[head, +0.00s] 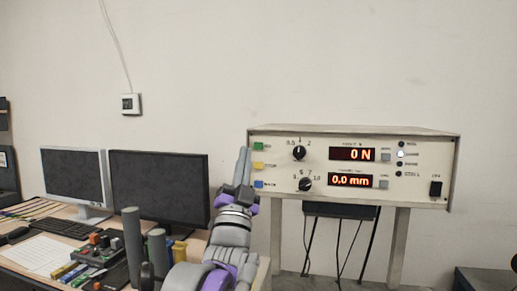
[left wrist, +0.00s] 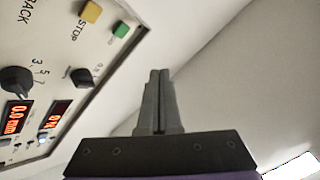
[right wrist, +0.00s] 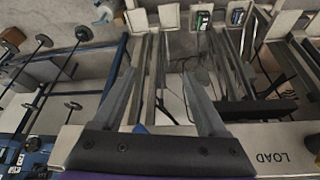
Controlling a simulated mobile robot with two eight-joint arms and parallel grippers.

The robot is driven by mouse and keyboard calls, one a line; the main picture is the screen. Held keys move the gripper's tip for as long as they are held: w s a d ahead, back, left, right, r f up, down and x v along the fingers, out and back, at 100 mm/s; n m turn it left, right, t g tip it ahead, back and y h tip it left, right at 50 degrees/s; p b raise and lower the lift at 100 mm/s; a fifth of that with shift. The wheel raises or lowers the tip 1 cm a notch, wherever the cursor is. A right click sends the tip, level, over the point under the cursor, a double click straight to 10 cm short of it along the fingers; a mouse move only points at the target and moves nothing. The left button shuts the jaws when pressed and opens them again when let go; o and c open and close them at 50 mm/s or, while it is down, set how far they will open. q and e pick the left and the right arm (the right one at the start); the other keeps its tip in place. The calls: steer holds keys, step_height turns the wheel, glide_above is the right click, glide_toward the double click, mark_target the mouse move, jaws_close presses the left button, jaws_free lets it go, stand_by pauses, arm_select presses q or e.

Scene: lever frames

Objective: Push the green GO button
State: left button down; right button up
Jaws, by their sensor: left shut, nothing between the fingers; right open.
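The green GO button (head: 258,147) is at the top left corner of the control box's front panel (head: 330,195). It also shows in the left wrist view (left wrist: 121,29), beside the yellow STOP button (left wrist: 91,11). The yellow button (head: 257,165) and the blue BACK button (head: 259,184) sit below it in the head view. My left gripper (head: 244,152) is shut and empty, its fingers pointing up just left of the button column. In the left wrist view its fingertips (left wrist: 160,74) are apart from the green button. My right gripper (right wrist: 164,88) is open and empty.
The box has two knobs (head: 299,153) and red displays reading 0 N and 0.0 mm (head: 352,154). Two monitors (head: 158,185), a keyboard (head: 65,228) and small parts crowd the desk at left. The right wrist view shows metal rails (right wrist: 148,75) and a LOAD label (right wrist: 273,158).

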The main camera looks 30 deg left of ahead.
mark_target(257, 134)
arm_select(q)
steer(key=w+a, duration=0.1)
steer(key=w, duration=0.5)
steer(key=shift+w+a+p, duration=0.3)
steer(key=shift+w+p, duration=0.05)
steer(key=shift+w, duration=0.05)
stand_by(1.7)
steer(key=shift+w+a+p, duration=0.1)
steer(key=shift+w+p, duration=0.3)
steer(key=shift+w, duration=0.05)
